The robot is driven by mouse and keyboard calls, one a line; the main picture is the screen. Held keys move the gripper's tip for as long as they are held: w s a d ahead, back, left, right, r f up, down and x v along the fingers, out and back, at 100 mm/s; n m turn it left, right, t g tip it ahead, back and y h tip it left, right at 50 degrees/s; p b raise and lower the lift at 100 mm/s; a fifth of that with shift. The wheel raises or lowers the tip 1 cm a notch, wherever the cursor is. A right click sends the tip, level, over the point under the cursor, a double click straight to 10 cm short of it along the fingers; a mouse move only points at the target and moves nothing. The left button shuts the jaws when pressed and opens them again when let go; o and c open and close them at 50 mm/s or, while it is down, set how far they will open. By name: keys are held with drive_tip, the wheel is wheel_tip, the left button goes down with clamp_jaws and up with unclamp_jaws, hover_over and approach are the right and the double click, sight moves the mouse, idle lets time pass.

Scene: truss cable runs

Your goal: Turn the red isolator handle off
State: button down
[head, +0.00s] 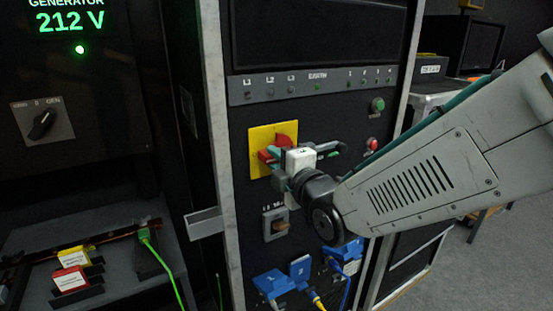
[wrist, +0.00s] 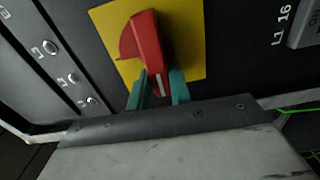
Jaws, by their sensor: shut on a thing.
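The red isolator handle (wrist: 148,42) sits on a yellow plate (wrist: 187,58) in the wrist view. In the head view the handle (head: 286,138) and the yellow plate (head: 258,160) are on the black rack panel, with my gripper in front of part of them. My gripper (wrist: 158,90) has its teal fingers on either side of the handle's lower end and is shut on it. My gripper (head: 270,157) also shows in the head view at the handle. The handle's exact angle on the panel is hard to tell.
A lamp strip (head: 313,82) runs above the handle. A green button (head: 377,104) and a red button (head: 373,144) are to its right. Blue connectors (head: 300,268) with cables sit below. A generator panel (head: 60,90) reading 212 V is at left.

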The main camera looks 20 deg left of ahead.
drive_tip(key=shift+f+n, duration=0.1)
drive_tip(key=shift+n, duration=0.2)
drive_tip(key=c, duration=1.3)
unclamp_jaws()
drive_tip(key=shift+s+d, duration=0.1)
drive_tip(key=v, duration=0.7)
drive_tip(key=shift+s+d, duration=0.2)
drive_tip(key=shift+s, duration=0.05)
